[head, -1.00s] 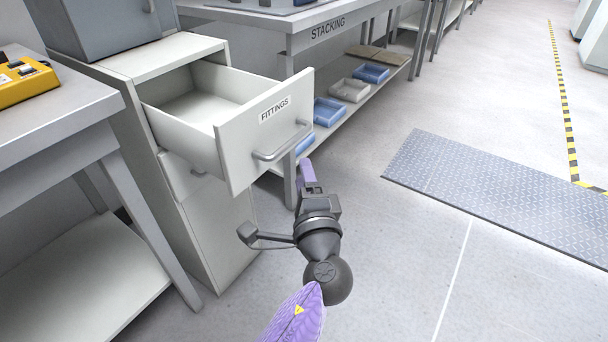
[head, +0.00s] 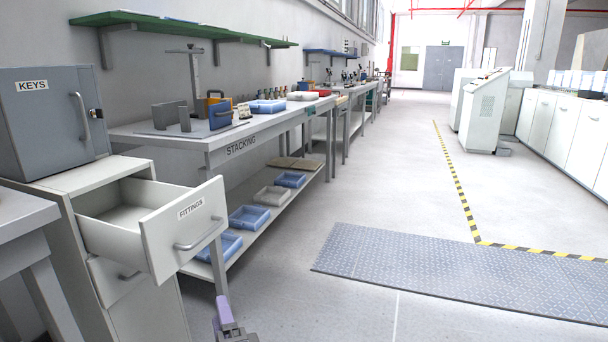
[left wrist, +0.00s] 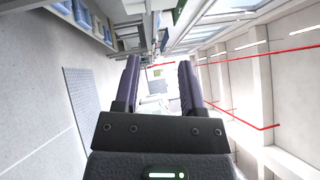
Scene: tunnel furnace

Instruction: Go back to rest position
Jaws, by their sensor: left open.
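My left gripper (head: 222,312) shows at the bottom edge of the head view, in front of the pulled-out drawer labelled FITTINGS (head: 165,240) and below its handle, apart from it. In the left wrist view the gripper's two purple fingers (left wrist: 157,90) stand apart with nothing between them. The drawer is open, and the part of its inside that shows looks empty. My right gripper is not in either view.
A grey KEYS cabinet (head: 50,125) stands on the drawer unit. The STACKING table (head: 215,142) holds trays and tools, with blue bins (head: 250,217) on its lower shelf. A grey metal floor plate (head: 450,270) lies right of the clear floor (head: 290,280).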

